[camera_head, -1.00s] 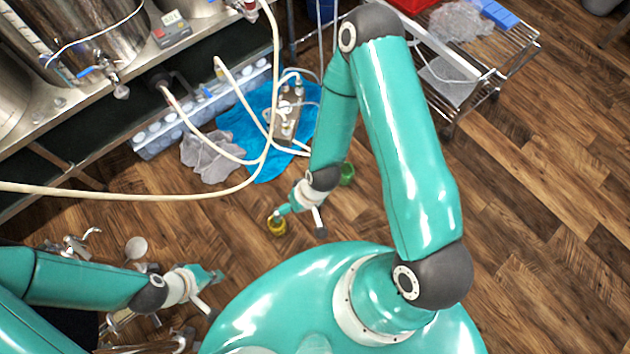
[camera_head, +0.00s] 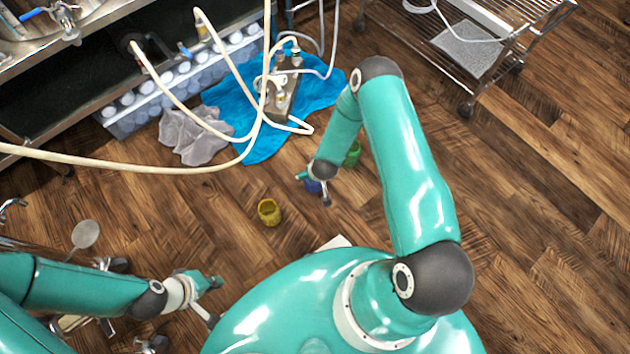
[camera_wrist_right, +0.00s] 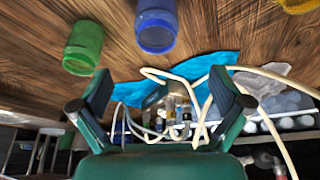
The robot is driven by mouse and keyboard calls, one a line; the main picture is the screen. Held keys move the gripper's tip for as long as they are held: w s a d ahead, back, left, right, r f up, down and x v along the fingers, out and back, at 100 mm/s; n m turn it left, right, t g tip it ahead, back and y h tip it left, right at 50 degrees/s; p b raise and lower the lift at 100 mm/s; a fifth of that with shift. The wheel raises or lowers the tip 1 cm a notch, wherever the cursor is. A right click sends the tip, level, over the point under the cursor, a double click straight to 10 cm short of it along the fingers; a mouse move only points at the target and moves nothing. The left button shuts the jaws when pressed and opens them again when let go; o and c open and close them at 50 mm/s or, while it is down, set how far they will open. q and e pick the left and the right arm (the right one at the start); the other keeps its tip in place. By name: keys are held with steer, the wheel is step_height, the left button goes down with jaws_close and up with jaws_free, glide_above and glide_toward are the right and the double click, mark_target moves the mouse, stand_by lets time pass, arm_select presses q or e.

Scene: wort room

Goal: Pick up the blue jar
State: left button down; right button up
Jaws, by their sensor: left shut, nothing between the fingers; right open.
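The blue jar (camera_head: 313,186) stands on the wooden floor, mostly hidden behind my right gripper in the head view. In the right wrist view the blue jar (camera_wrist_right: 156,32) shows at the top middle, beyond the fingers and not between them. My right gripper (camera_wrist_right: 160,90) is open and empty; in the head view (camera_head: 314,189) it is above or beside the jar, and I cannot tell whether it touches. My left gripper (camera_head: 213,286) is shut and empty at the lower left, well away from the jar.
A green jar (camera_head: 353,153) stands close behind the blue one and a yellow jar (camera_head: 269,212) to its left. Behind lie a blue cloth (camera_head: 264,150), a grey cloth (camera_head: 190,137) and pale hoses. A wire rack (camera_head: 515,40) is at the upper right. Floor at right is clear.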

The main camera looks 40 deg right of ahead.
steer(key=b+x, duration=0.2)
steer(key=x, duration=0.2)
steer(key=b+x, duration=0.1)
steer(key=x, duration=0.4)
steer(key=b+x, duration=0.2)
steer(key=x, duration=0.2)
steer(key=shift+s+d+f+b, duration=0.2)
steer(key=shift+d+f+b, duration=0.1)
steer(key=shift+f+b, duration=0.05)
steer(key=shift+w+d+f, duration=0.1)
steer(key=shift+w+f, duration=0.15)
steer(key=shift+f, duration=0.2)
steer(key=shift+r, duration=0.1)
steer(key=c, duration=1.3)
steer(key=shift+r, duration=0.1)
